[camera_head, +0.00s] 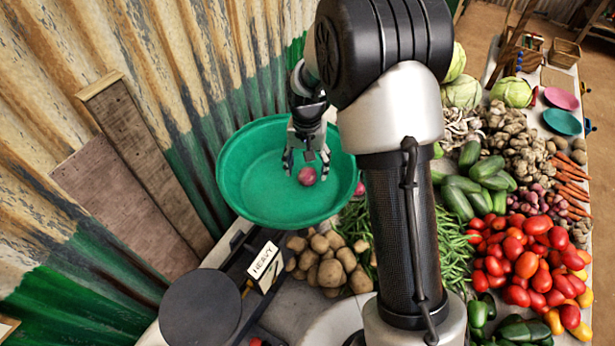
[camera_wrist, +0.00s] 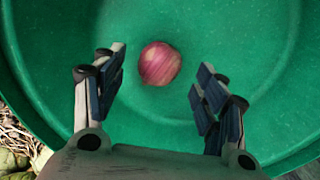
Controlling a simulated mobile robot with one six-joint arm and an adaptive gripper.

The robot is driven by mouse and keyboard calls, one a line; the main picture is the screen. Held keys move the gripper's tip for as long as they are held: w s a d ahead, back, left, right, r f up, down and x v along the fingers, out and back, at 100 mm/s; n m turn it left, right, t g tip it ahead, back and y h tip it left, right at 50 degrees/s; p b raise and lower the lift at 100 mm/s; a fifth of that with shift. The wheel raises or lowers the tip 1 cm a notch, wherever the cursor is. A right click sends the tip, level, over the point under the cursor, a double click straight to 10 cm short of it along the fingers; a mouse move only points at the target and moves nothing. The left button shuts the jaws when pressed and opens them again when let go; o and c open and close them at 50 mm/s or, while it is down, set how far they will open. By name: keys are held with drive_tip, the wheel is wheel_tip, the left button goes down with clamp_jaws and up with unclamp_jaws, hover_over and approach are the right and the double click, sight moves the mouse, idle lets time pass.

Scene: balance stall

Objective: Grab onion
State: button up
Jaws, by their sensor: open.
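A red-purple onion (camera_head: 307,176) lies in the green bowl (camera_head: 240,190) of the balance. My gripper (camera_head: 306,160) is over the bowl with its fingers pointing down toward the onion. In the wrist view the onion (camera_wrist: 159,64) lies ahead of the open fingers and roughly between their lines, a little left of the middle. My gripper (camera_wrist: 160,88) is open and empty. The fingers do not appear to touch the onion; the exact gap is hard to tell.
The bowl's rim surrounds my gripper. A dark round plate (camera_head: 200,308) and a "HEAVY" sign (camera_head: 264,262) stand in front. Potatoes (camera_head: 325,262), green beans (camera_head: 450,240) and tomatoes (camera_head: 525,260) crowd the right. A corrugated wall (camera_head: 180,60) stands close on the left.

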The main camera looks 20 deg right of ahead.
sight(307, 170)
wheel_tip(307, 170, down, 3)
drive_tip(key=shift+f, duration=0.15)
drive_tip(key=c, duration=1.2)
drive_tip(key=shift+o, duration=0.2)
